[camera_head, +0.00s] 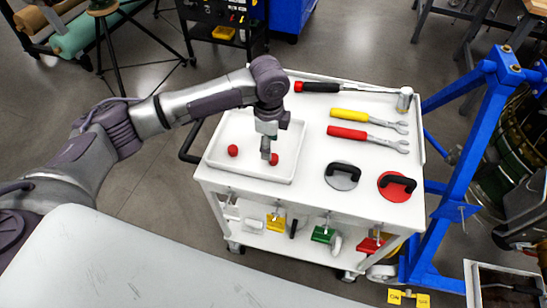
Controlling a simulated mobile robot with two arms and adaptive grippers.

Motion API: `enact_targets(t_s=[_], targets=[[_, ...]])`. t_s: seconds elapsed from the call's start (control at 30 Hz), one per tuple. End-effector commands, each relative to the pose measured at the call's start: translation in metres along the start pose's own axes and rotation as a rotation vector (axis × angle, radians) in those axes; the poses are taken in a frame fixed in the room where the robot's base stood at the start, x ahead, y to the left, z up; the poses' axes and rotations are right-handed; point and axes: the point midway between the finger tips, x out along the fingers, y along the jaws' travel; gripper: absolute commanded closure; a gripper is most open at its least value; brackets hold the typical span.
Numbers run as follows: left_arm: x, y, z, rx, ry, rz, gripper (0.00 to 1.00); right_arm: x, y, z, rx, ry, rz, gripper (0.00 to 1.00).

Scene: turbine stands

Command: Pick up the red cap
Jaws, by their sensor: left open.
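Two small red caps lie in a shallow white tray (222,166) on the cart top. One red cap (233,150) sits in the left part of the tray, clear of the gripper. The other red cap (274,160) is right at the fingertips of my left gripper (269,154), which points down over the tray. The gripper is open and partly covers this cap; I cannot tell whether the fingers are around it or only beside it. My right gripper is not in view.
The white cart (300,192) also carries a hammer (404,99), a yellow wrench (365,119), a red wrench (365,137), a grey handled disc (342,180) and a red one (397,190). A blue stand (462,170) rises at the right.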

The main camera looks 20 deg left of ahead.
Motion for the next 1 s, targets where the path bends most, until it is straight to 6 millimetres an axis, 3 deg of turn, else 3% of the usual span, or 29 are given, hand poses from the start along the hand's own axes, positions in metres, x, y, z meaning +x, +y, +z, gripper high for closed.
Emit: enact_targets(t_s=[0.23, 0.5, 0.8, 1.0], targets=[[0.018, -0.001, -0.003, 0.001, 0.000, 0.001, 0.42, -0.005, 0.003, -0.001, -0.002, 0.001, 0.003, 0.60], [0.056, -0.004, -0.009, 0.000, -0.001, 0.000, 0.42, -0.013, 0.004, -0.001, -0.002, 0.000, 0.005, 0.60], [0.063, -0.004, -0.009, 0.002, 0.000, -0.002, 0.42, -0.013, 0.004, -0.001, -0.003, 0.000, 0.005, 0.60], [0.062, -0.004, -0.009, 0.001, 0.000, -0.002, 0.74, -0.013, 0.004, -0.001, -0.003, 0.000, 0.005, 0.60]])
